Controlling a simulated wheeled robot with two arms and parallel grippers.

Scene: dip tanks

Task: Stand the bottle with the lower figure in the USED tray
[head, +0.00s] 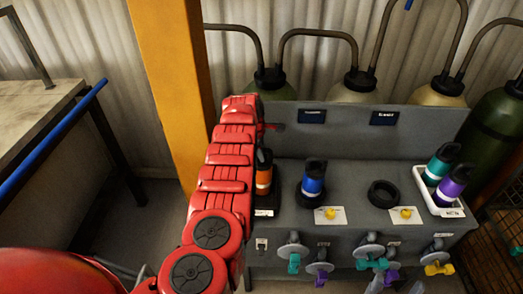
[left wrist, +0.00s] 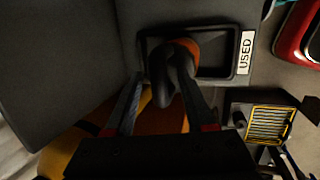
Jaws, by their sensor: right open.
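An orange bottle with a black looped cap (head: 264,178) stands in the black USED tray (head: 266,212) at the left of the grey bench. In the left wrist view, the looped cap (left wrist: 165,85) lies between the fingers of my left gripper (left wrist: 163,100), above the USED tray (left wrist: 215,74). Whether the fingers press on it is unclear. A blue bottle with a black cap (head: 312,184) stands in a black ring at the middle. I cannot read any figure on the bottles. Pale finger-like shapes at the bottom edge seem to be my right gripper (head: 395,284), apart.
An empty black ring (head: 384,194) sits right of the blue bottle. A white tray (head: 428,196) at the right holds a teal and a purple bottle. Yellow knobs on cards and several coloured valves line the front. A yellow post (head: 170,90) stands beside my left arm.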

